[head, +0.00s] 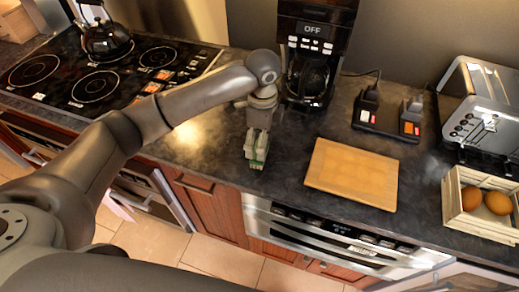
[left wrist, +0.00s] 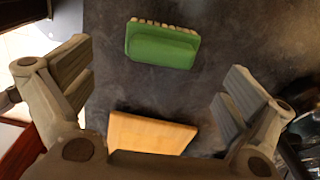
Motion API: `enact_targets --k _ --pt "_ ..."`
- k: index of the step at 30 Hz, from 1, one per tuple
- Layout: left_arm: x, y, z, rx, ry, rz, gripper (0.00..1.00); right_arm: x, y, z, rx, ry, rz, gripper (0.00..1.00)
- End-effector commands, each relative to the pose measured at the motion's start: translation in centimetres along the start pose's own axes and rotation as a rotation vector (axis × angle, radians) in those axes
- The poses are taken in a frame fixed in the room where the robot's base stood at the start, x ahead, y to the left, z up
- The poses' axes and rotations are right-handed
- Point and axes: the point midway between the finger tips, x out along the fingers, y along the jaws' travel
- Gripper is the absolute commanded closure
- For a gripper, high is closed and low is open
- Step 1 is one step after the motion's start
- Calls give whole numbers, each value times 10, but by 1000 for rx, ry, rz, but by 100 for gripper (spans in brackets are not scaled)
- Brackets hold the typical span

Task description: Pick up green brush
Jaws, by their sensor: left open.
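The green brush (left wrist: 163,46) lies on the dark countertop, with a row of pale bristles along its far edge in the left wrist view. My left gripper (left wrist: 160,72) is open, with one finger at each side of the picture. The brush lies ahead, in the space between the fingers, and neither finger visibly touches it. In the head view my left gripper (head: 257,146) points down at the counter, and it partly hides the brush (head: 260,156). My right gripper is not in view.
A wooden cutting board (head: 352,174) lies to the right of the brush. A coffee maker (head: 318,45) stands behind. A stove with a kettle (head: 105,40) is at the left. A toaster (head: 485,110) and an egg crate (head: 455,207) are at the right. The counter's front edge is close.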

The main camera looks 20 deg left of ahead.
Motion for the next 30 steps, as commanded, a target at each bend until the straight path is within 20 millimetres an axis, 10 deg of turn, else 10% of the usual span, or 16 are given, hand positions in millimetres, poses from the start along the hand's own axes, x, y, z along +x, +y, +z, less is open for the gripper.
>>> enact_targets --k 13,22,30 --pt "50 5 4 0 0 1 0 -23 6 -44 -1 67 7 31" --pt "58 5 4 0 0 -2 0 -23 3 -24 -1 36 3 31" --pt "57 5 4 0 1 -2 33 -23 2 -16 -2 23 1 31"
